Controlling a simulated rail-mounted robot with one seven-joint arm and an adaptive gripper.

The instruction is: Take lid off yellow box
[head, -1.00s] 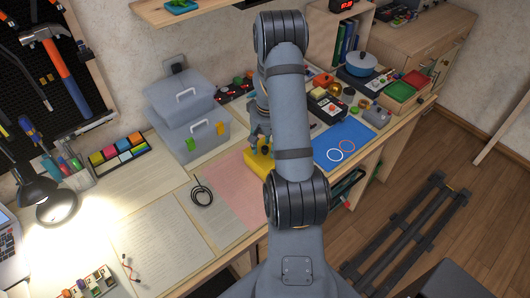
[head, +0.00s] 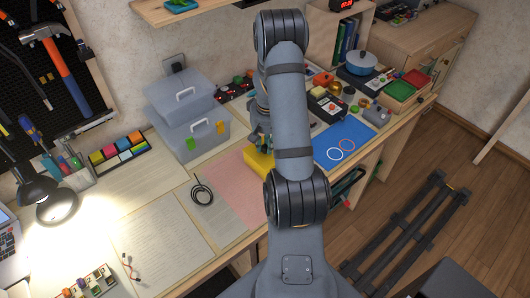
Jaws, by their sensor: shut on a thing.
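The yellow box (head: 257,163) sits on the pink mat on the desk, partly hidden behind my arm. My gripper (head: 261,145) is at the top of the box, mostly hidden by my own arm links. It is shut on what looks like the lid, at the top of the yellow box. The lid's outline is not clear, and I cannot tell whether there is a gap between it and the box.
Clear stacked bins (head: 192,133) stand behind left. A blue mat (head: 345,142) and several small parts lie to the right.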

